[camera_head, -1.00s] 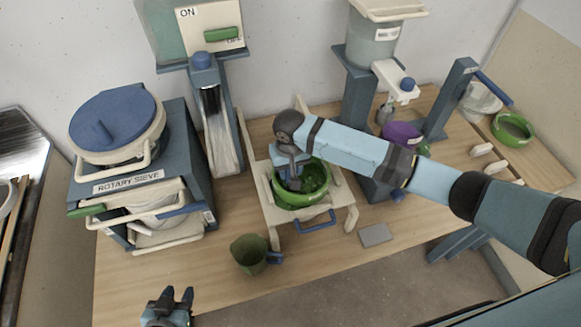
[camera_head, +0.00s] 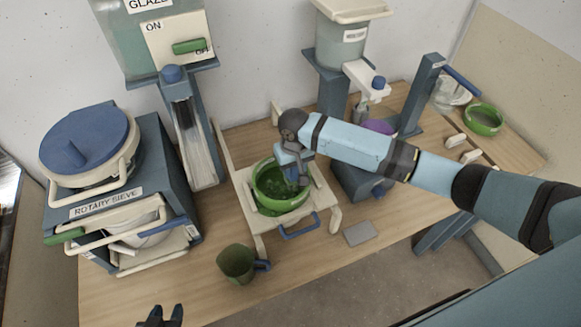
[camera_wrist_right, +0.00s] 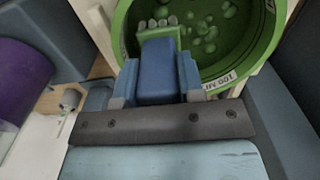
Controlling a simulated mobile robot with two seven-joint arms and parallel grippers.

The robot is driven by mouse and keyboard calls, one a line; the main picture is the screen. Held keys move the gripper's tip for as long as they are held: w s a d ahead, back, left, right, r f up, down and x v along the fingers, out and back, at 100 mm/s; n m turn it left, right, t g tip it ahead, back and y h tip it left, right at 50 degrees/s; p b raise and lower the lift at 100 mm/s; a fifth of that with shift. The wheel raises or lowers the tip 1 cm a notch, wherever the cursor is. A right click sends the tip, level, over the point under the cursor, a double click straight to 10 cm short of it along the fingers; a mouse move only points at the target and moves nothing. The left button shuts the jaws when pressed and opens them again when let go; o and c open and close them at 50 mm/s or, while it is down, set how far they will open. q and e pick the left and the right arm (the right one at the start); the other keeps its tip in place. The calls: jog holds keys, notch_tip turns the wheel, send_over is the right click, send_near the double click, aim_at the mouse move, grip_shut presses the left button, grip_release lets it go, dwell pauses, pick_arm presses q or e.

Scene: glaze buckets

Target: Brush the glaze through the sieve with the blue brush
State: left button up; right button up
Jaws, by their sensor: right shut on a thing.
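The green sieve (camera_head: 262,203) sits on a cream wooden stand in the middle of the table, with green glaze (camera_head: 272,183) in it. My right gripper (camera_head: 293,172) reaches down into the sieve and is shut on the blue brush (camera_wrist_right: 156,72). In the right wrist view the brush's pale bristle tufts show at the glaze, near the sieve's inner wall; the sieve's rim (camera_wrist_right: 212,85) lies around them. In the head view the brush is mostly hidden by the gripper. My left gripper (camera_head: 163,316) is at the bottom edge, apart from everything, its fingertips spread with a gap.
A green jug (camera_head: 236,263) stands in front of the stand at left. The rotary sieve machine (camera_head: 115,205) is at the left, a glaze dispenser (camera_head: 165,50) behind. A grey slab (camera_head: 360,233) lies right of the stand. Another green bowl (camera_head: 483,121) sits far right.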

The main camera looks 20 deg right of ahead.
aim_at(282, 185)
jog(key=shift+f, duration=0.1)
jog(key=shift+w+a, duration=0.2)
jog(key=shift+a, duration=3.35)
jog(key=shift+d, duration=0.15)
jog(key=shift+d, duration=1.7)
jog(key=shift+w, duration=0.1)
notch_tip(282, 185, up, 9)
